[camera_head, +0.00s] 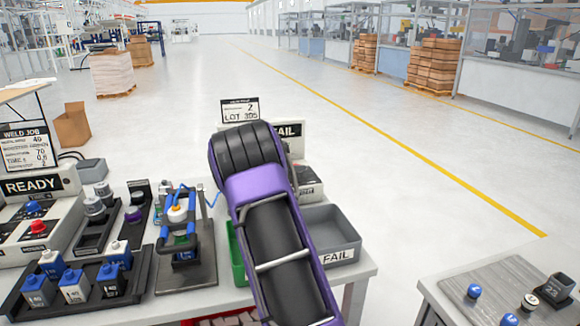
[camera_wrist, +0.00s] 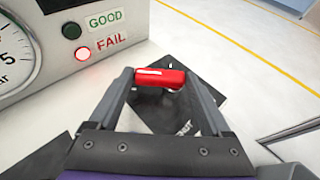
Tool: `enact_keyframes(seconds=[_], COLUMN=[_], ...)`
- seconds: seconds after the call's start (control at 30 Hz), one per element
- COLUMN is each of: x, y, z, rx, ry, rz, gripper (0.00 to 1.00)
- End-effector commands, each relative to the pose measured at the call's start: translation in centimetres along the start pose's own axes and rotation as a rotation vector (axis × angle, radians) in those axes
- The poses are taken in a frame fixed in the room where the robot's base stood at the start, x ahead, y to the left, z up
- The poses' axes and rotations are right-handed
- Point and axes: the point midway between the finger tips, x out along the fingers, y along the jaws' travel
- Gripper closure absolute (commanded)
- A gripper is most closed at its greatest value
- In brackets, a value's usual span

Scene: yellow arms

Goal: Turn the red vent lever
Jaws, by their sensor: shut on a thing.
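The red vent lever (camera_wrist: 160,78) shows in the wrist view as a short red bar on a black mount with a dark plate (camera_wrist: 200,104) beneath it. My gripper (camera_wrist: 159,80) is shut on the lever, with one finger at each end of the bar. The lever lies crosswise between the fingers. In the head view my purple and black arm covers the gripper and the lever, so neither can be seen there.
A white gauge box (camera_wrist: 60,45) with GOOD and FAIL lamps stands left of the lever; the FAIL lamp glows red. In the head view a grey FAIL bin (camera_head: 335,232) sits right of my arm.

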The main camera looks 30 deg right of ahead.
Motion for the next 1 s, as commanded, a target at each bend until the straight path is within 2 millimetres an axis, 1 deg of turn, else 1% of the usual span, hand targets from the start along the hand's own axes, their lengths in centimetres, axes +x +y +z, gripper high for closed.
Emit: enact_keyframes(seconds=[0.17,0.37,1.0], x=[-0.1,0.0,1.0], y=[0.1,0.3,0.8], z=[0.3,0.7,0.8], rx=[0.006,0.027,0.14], ry=[-0.001,-0.002,-0.014], rz=[-0.011,-0.065,-0.336], gripper=[0.73,0.73,0.73])
